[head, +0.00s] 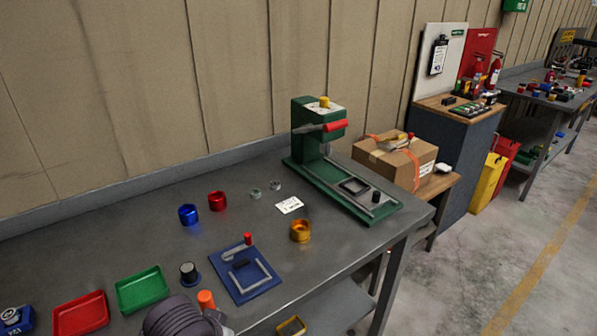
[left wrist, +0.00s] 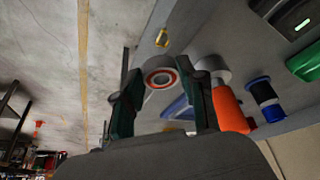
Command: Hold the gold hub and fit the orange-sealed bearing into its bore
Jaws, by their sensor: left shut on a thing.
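The gold hub (head: 300,231) stands on the grey bench, left of the green press's base, with nothing gripping it. In the left wrist view my left gripper (left wrist: 159,88) is shut on the orange-sealed bearing (left wrist: 153,67), a pale ring with an orange-red inner band facing the camera. The bearing sits between the dark green fingertips. In the head view a grey part of my left arm shows at the bottom edge; the fingertips and bearing cannot be made out there. My right gripper is not in view.
The green press (head: 310,140) stands at the back right. A blue fixture (head: 245,274), a green tray (head: 143,290), a red tray (head: 80,313), blue and red rings (head: 217,201) lie leftward. An orange-handled tool (left wrist: 229,108) shows close beside my left gripper.

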